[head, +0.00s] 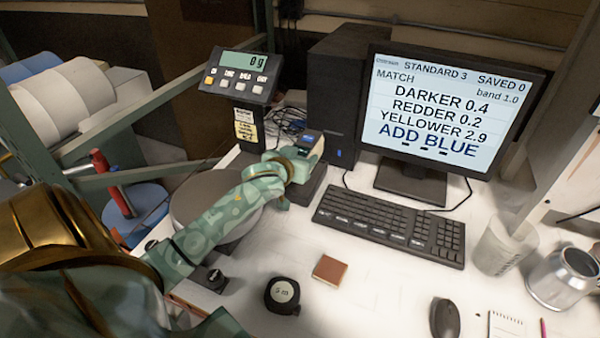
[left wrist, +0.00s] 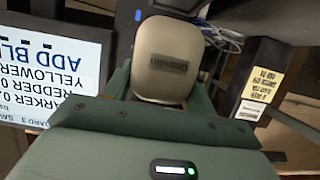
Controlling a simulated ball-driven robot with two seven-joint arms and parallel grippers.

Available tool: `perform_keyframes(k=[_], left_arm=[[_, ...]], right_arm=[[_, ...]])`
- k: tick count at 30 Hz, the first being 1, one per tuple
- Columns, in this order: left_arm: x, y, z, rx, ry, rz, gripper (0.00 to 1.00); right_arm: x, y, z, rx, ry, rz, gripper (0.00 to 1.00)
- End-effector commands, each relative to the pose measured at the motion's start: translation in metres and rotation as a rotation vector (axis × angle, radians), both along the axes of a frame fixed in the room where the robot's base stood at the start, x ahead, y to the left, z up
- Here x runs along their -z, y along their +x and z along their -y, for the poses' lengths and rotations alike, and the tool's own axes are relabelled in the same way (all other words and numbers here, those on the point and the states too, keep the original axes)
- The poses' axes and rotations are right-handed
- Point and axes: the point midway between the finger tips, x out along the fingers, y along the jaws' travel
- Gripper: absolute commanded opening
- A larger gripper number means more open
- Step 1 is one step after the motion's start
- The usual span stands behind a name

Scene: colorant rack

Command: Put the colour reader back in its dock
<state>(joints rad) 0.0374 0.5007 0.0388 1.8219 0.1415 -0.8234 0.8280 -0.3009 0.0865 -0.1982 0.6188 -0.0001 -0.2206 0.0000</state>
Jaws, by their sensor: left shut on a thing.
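The colour reader (head: 313,142) is a pale rounded device with a small blue-lit screen, in front of the black computer tower. My left gripper (head: 298,158) is shut on it. In the left wrist view, the reader (left wrist: 165,62) sits between the green fingers (left wrist: 163,88), its printed label facing the camera. A dark block that looks like the dock (head: 313,184) is on the table just below the reader, partly hidden by my gripper. I cannot tell whether the reader touches it. My right gripper is not in view.
The monitor (head: 445,105) and keyboard (head: 390,224) are to the right. The scale display (head: 240,76) stands behind, and its round pan (head: 190,190) lies under my forearm.

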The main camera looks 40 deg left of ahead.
Motion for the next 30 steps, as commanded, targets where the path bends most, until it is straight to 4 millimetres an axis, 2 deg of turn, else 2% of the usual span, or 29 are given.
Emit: perform_keyframes(k=[3,10,15,26,27,29,30], left_arm=[[0.014,0.010,-0.009,0.000,0.004,0.006,0.00],[0.027,0.019,-0.017,0.000,0.004,0.006,0.00],[0.054,0.018,-0.016,0.000,0.002,0.006,0.00],[0.056,0.018,-0.016,0.000,0.002,0.008,0.00],[0.059,0.017,-0.016,-0.001,0.002,0.002,0.62],[0.058,0.017,-0.016,0.000,0.002,0.004,0.78],[0.058,0.017,-0.016,0.000,0.002,0.004,0.78]], right_arm=[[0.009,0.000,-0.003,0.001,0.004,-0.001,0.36],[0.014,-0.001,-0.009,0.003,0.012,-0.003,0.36],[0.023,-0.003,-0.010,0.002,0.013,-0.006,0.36],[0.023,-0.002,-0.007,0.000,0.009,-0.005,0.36],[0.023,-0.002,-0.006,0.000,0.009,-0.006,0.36],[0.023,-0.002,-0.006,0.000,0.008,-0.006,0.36],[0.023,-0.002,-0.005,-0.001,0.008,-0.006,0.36]])
